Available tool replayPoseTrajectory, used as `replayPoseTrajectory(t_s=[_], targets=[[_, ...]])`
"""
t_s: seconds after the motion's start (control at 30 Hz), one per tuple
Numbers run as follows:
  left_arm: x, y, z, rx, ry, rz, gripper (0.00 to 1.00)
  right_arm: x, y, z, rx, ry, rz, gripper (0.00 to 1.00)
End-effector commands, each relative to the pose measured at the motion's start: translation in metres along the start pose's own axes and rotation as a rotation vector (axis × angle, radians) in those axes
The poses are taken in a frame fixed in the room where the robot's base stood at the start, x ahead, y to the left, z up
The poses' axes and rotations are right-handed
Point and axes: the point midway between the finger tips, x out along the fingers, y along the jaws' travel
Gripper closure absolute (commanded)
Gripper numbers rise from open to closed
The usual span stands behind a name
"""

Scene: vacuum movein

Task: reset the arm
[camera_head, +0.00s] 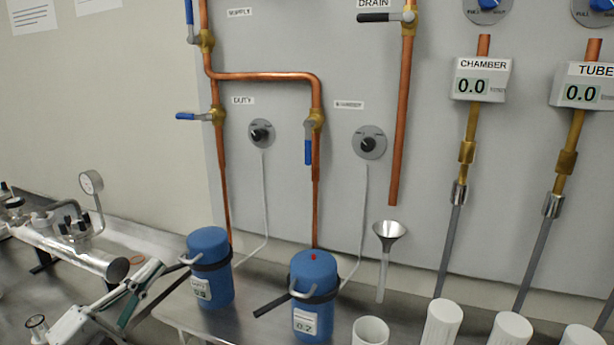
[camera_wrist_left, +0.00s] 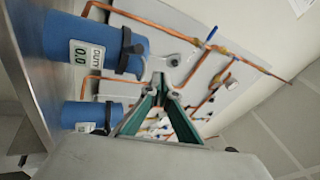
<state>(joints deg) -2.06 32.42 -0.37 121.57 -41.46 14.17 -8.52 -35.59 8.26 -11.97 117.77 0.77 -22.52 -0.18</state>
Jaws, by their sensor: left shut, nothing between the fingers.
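My left gripper (camera_head: 156,268) comes in from the lower left in the head view, its green fingers beside the left blue canister (camera_head: 206,240). In the left wrist view its fingers (camera_wrist_left: 161,82) meet at the tips, shut with nothing between them. That view also shows two blue canisters, the nearer one (camera_wrist_left: 85,42) with a display label. In the head view the second blue canister (camera_head: 314,268) stands further right. I cannot tell whether the fingers touch the left canister's handle. My right gripper is not in view.
A grey panel with copper pipes (camera_head: 270,76), blue-handled valves and two dials stands behind. A metal funnel (camera_head: 388,232) hangs right of the canisters. White cylinders (camera_head: 441,322) line the lower right. A silver pipe assembly with a gauge (camera_head: 91,182) lies at left.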

Motion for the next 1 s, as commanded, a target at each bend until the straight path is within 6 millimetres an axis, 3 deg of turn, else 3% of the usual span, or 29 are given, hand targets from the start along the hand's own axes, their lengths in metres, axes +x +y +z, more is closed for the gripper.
replayPoseTrajectory(t_s=[0.13,0.27,0.4,0.5,0.7,0.83,1.0], targets=[[-0.051,0.088,0.01,-0.343,-0.243,0.103,1.0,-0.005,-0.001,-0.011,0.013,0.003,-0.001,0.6],[-0.103,0.162,0.001,-0.582,-0.435,0.199,1.0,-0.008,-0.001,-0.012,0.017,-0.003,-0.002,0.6],[-0.165,0.231,-0.029,-0.807,-0.627,0.305,1.0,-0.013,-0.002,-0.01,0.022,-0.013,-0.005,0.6],[-0.208,0.271,-0.059,-0.946,-0.751,0.378,1.0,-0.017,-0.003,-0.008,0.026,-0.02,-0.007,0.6],[-0.27,0.32,-0.115,-1.135,-0.922,0.485,1.0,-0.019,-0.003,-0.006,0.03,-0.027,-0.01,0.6],[-0.287,0.332,-0.133,-1.19,-0.971,0.517,1.0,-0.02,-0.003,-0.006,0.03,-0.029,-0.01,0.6],[-0.292,0.335,-0.137,-1.201,-0.982,0.525,1.0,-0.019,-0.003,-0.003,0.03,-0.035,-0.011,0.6]])
